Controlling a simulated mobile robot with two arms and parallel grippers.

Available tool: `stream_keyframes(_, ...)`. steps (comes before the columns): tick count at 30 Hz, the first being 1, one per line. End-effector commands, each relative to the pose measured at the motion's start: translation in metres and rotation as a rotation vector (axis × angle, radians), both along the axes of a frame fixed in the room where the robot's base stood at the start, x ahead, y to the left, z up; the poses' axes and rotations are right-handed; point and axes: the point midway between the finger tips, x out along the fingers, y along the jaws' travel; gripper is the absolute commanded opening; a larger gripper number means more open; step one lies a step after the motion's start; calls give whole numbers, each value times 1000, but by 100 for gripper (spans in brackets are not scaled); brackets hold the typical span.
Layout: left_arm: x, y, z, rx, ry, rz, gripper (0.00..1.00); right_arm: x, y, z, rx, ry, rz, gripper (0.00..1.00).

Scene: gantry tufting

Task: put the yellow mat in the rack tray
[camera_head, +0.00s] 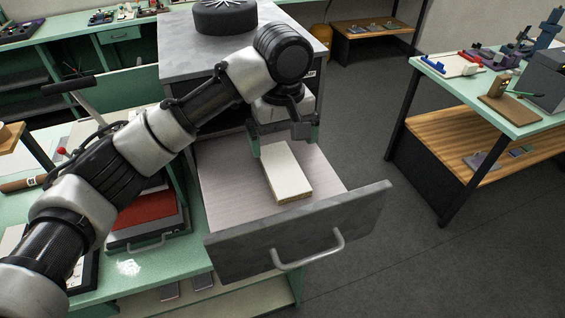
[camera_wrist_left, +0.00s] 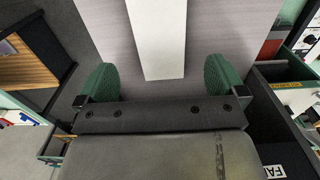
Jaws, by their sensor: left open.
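A pale cream slab (camera_head: 287,172) with a tan-yellow edge lies flat in an open grey drawer (camera_head: 330,228). It also shows in the left wrist view as a pale strip (camera_wrist_left: 157,38). I cannot tell whether this slab is the yellow mat; no plainly yellow mat shows. My left gripper (camera_head: 284,138) is open above the drawer, near the slab's far end. In the left wrist view its green fingers (camera_wrist_left: 158,80) stand wide apart on either side of the slab's end, with nothing between them held. I cannot make out a rack tray for certain. My right gripper is not in view.
A black tyre-like ring (camera_head: 225,14) sits on the grey cabinet (camera_head: 185,60). A red-topped case (camera_head: 140,210) is on the green bench left of the drawer. A cluttered green-topped table (camera_head: 520,118) stands at right. The floor between is clear.

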Motion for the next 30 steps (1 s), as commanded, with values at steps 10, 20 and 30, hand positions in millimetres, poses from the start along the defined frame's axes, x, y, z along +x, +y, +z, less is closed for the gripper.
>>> stream_keyframes(10,0,0,48,1,-1,0,99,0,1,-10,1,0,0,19)
stream_keyframes(20,0,0,51,1,1,1,99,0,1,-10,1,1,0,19)
stream_keyframes(30,0,0,51,0,1,0,99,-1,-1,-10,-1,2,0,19)
